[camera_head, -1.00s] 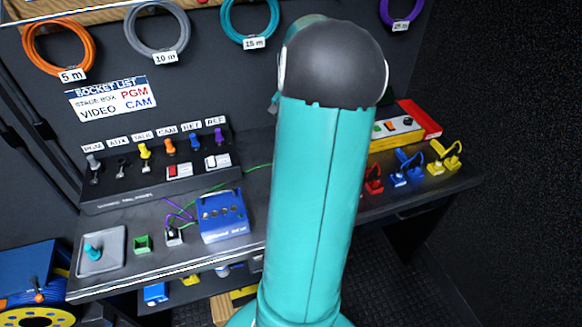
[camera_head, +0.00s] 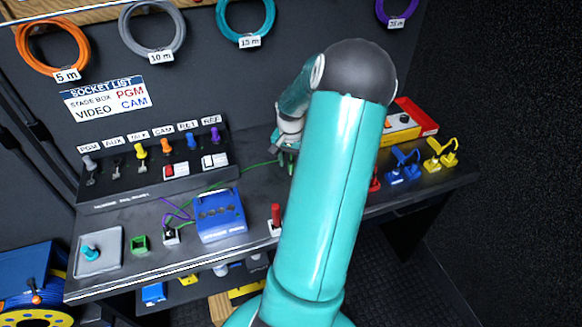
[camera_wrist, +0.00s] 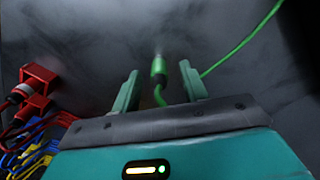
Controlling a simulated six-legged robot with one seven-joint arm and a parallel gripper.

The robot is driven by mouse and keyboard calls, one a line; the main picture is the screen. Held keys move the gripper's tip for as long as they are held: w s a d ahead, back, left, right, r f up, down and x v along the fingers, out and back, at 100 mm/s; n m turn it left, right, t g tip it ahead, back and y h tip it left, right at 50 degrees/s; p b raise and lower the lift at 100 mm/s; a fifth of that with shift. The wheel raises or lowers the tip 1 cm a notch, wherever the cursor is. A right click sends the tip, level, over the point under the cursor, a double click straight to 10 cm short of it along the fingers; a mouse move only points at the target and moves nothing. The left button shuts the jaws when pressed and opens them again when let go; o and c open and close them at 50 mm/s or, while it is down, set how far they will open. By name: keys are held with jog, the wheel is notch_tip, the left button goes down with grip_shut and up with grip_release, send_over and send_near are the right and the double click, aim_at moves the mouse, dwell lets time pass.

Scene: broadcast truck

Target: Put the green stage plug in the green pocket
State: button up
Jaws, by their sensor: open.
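The green stage plug (camera_wrist: 158,66) lies on the dark desk in the wrist view, with its green cable curling back toward me. It shows between the two fingertips of my gripper (camera_wrist: 159,76), which is open; I cannot tell its height above the plug. In the head view my gripper (camera_head: 286,157) is small, above the back of the desk and partly behind my arm. The plug cannot be made out there, but a green cable (camera_head: 258,164) runs toward it. The green pocket (camera_head: 140,243), a small open square box, stands near the desk's front edge at left.
A grey tray with a teal knob (camera_head: 98,266), a dark socket with purple cable (camera_head: 171,236) and a blue box (camera_head: 220,215) surround the pocket. A red-handled item (camera_head: 276,217) stands at the front edge. Red plugs (camera_wrist: 38,78) and blue and yellow cables lie left in the wrist view.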

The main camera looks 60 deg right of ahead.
jog(key=shift+f, duration=0.15)
jog(key=shift+c, duration=0.4)
grip_shut()
jog(key=shift+r, duration=0.4)
notch_tip(320, 180, up, 2)
jog(key=shift+r, duration=0.15)
jog(key=s+a+r, duration=0.6)
jog(key=a+r, duration=0.4)
jog(key=a, duration=0.2)
jog(key=shift+s+a, duration=0.25)
